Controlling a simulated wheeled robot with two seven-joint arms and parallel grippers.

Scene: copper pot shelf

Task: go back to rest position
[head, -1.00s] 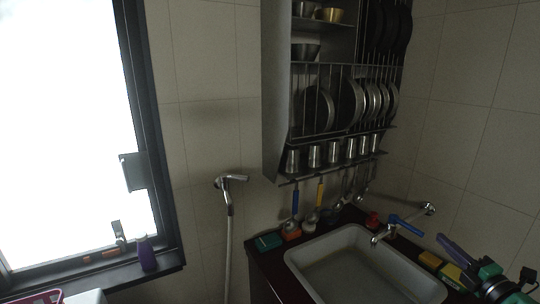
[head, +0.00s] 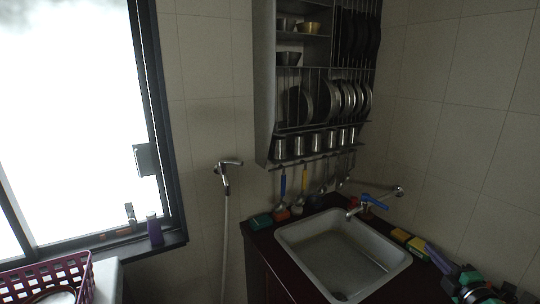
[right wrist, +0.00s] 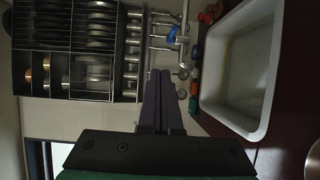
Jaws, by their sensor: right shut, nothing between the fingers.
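My right gripper (head: 434,251) shows at the lower right of the head view, with dark purple fingers beside the sink's right edge. In the right wrist view its two fingers (right wrist: 160,75) lie together with nothing between them. The metal wall shelf (head: 263,125) holds bowls, plates, pans and steel cups; it also shows in the right wrist view (right wrist: 120,60). A small copper-gold pot (head: 312,28) stands on its upper level. My left gripper is not in view.
The sink (head: 335,245) with a blue-handled tap (head: 374,202) is set in a dark counter. Sponges (head: 408,240) lie along its right side. A purple bottle (head: 155,231) stands on the window sill. A magenta basket (head: 85,278) is at the lower left.

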